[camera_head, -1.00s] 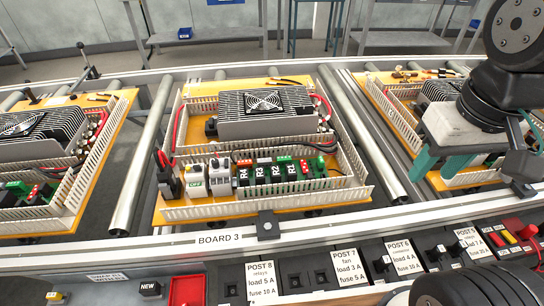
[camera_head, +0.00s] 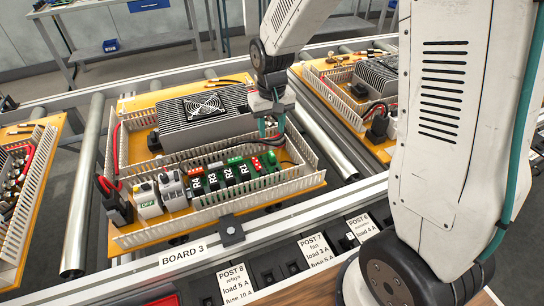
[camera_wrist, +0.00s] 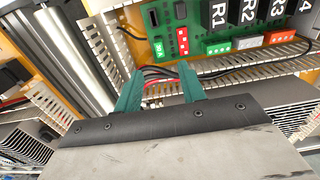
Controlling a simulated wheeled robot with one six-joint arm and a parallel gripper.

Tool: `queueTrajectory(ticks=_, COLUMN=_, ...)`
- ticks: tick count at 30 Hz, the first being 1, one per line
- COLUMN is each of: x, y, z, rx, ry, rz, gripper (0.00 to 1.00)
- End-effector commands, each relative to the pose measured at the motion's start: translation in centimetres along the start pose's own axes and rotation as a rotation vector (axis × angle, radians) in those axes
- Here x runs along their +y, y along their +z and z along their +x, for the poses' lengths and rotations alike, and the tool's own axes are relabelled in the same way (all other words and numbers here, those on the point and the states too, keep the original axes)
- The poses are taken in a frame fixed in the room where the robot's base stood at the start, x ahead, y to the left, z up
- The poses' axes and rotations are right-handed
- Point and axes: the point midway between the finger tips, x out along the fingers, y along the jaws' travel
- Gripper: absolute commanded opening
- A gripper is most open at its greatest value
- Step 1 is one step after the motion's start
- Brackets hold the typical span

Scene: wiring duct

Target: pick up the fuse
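My gripper (camera_head: 271,126) has teal fingers and is over the right end of Board 3 (camera_head: 150,238), near the white slotted duct by the relay row. In the wrist view my gripper (camera_wrist: 160,77) is open, with a clear gap between its fingers and nothing held. Black and red wires (camera_wrist: 160,84) run in the duct between and beyond the fingertips. A small bright green square (camera_wrist: 159,50) with faint marking sits on the green circuit board (camera_wrist: 190,14); it may be the fuse, but I cannot tell for sure.
Relays R1 to R4 (camera_head: 228,173) stand in a row on the board. A finned heat sink with a fan (camera_head: 205,112) stands behind them. Slotted duct walls (camera_head: 250,197) surround the parts. Rollers (camera_head: 88,190) flank the board; labelled posts (camera_head: 316,250) line the front.

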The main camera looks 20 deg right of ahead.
Motion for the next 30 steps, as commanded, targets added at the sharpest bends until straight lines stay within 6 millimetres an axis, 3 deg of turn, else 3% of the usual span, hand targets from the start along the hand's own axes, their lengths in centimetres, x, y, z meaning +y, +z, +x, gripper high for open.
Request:
queueTrajectory(ticks=6, x=-0.1, y=-0.9, z=2.7, rx=-0.009, ry=0.0, rz=0.001, gripper=0.4)
queueTrajectory(ticks=21, x=0.2, y=-0.3, z=9.1, rx=-0.009, ry=0.0, rz=0.002, gripper=0.4)
queueTrajectory(ticks=30, x=0.2, y=-0.4, z=9.6, rx=-0.005, ry=0.0, rz=0.001, gripper=0.4)
